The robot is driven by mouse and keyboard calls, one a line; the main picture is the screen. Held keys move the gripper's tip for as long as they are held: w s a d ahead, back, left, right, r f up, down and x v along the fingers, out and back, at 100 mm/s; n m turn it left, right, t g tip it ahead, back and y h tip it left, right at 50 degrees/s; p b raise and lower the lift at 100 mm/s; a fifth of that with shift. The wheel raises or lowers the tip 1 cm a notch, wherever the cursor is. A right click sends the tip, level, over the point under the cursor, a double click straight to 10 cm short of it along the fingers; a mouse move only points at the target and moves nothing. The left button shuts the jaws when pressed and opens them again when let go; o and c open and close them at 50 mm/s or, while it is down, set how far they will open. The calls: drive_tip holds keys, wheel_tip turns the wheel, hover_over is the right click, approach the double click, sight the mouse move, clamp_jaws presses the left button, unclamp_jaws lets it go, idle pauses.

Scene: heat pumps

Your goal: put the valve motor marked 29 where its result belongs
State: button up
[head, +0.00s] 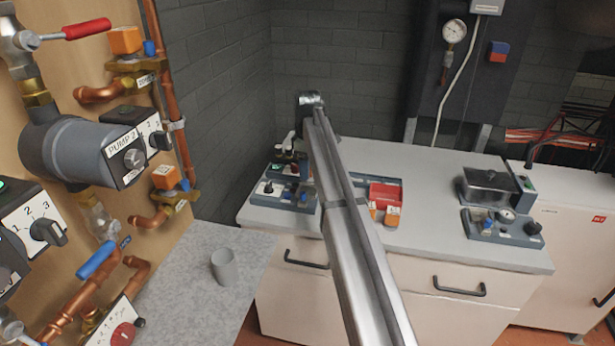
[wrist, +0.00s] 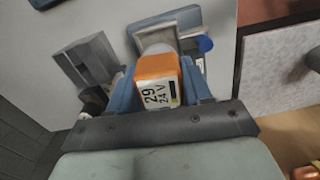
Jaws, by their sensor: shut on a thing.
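The valve motor marked 29 (wrist: 157,92) shows in the wrist view, an orange block with a white label reading "29" and "24 V". My gripper (wrist: 163,80) is shut on it, with a blue finger on either side. A pale round piece shows just past the motor's far end; I cannot tell whether they touch. In the head view, my arm runs up the middle and hides part of the bench; I cannot make out the gripper or the held motor there. A blue-based test station (head: 285,192) with a green light stands left of the arm.
Another station (head: 502,228) and a lidded metal pot (head: 489,184) stand further right. A grey cup (head: 224,266) and the pump board (head: 75,150) are left.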

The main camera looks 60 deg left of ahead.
drive_tip(key=r, duration=0.2)
drive_tip(key=w+r, duration=0.1)
drive_tip(key=r, duration=0.1)
drive_tip(key=shift+d+r, duration=0.15)
drive_tip(key=shift+r, duration=0.05)
drive_tip(key=w+f, duration=0.3)
drive_tip(key=w, duration=0.6)
drive_tip(key=w+f, duration=0.3)
drive_tip(key=w, duration=0.6)
drive_tip(key=shift+w+d, duration=0.15)
drive_tip(key=shift+w, duration=0.2)
drive_tip(key=shift+f, duration=0.15)
drive_tip(key=shift+f, duration=1.65)
drive_tip(key=shift+f, duration=1.15)
